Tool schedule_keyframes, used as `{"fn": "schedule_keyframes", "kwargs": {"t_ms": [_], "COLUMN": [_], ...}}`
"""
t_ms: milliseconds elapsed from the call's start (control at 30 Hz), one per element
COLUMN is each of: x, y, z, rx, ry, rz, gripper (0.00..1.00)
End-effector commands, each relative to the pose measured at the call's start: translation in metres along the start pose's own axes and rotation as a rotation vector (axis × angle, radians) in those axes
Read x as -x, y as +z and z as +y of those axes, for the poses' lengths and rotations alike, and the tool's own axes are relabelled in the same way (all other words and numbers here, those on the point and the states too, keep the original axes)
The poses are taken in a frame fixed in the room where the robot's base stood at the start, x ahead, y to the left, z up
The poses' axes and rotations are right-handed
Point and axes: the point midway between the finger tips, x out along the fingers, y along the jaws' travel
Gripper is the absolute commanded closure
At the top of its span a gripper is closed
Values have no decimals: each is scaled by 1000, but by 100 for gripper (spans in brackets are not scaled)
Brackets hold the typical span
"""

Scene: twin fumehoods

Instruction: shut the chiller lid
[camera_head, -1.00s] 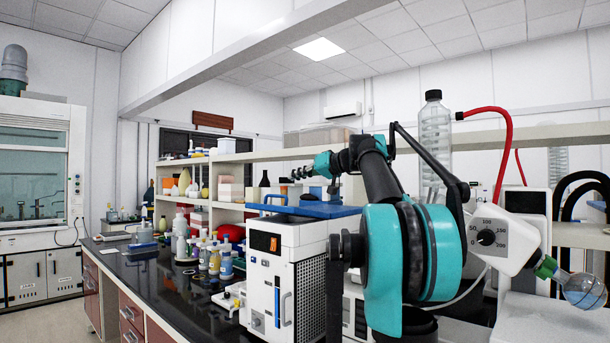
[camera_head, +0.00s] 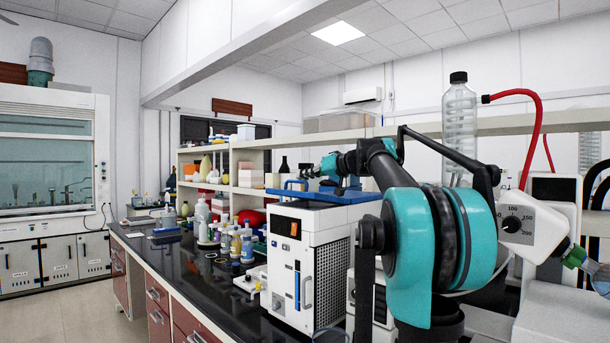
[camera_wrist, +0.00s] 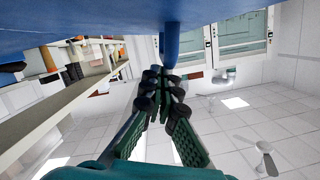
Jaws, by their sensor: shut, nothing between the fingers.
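The chiller (camera_head: 288,268) is a white box with an orange switch, standing on the black bench in the head view. Its blue lid (camera_head: 345,198) lies nearly flat on top and appears to reach past the body on the right. A blue handle (camera_head: 291,183) stands at the lid's left end. My gripper (camera_head: 310,173) is just above the lid, close behind the handle, and looks small there. In the wrist view my gripper (camera_wrist: 165,92) is shut and empty. The lid (camera_wrist: 90,14) fills the top of that picture, with the blue handle (camera_wrist: 170,45) just beyond the fingertips. Contact cannot be told.
Several bottles (camera_head: 235,243) stand on the bench left of the chiller. Shelves (camera_head: 258,170) run behind it. A rotary device with a dial (camera_head: 514,225) and a clear bottle (camera_head: 459,130) are at the right. A fumehood (camera_head: 45,170) stands far left, with open floor before it.

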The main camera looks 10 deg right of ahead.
Motion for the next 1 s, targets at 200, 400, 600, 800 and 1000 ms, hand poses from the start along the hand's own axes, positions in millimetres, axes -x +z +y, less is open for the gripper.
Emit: {"fn": "schedule_keyframes", "kwargs": {"t_ms": [200, 400, 600, 800, 1000], "x": [-7, -8, -8, 1, 37], "y": [28, 35, 35, 35, 35], "z": [-4, -3, -3, -3, -4], "rx": [168, 219, 218, 218, 217], "ry": [38, 52, 51, 52, 55], "rz": [-1, -1, -1, -2, 0], "gripper": [100, 100, 100, 100, 100]}}
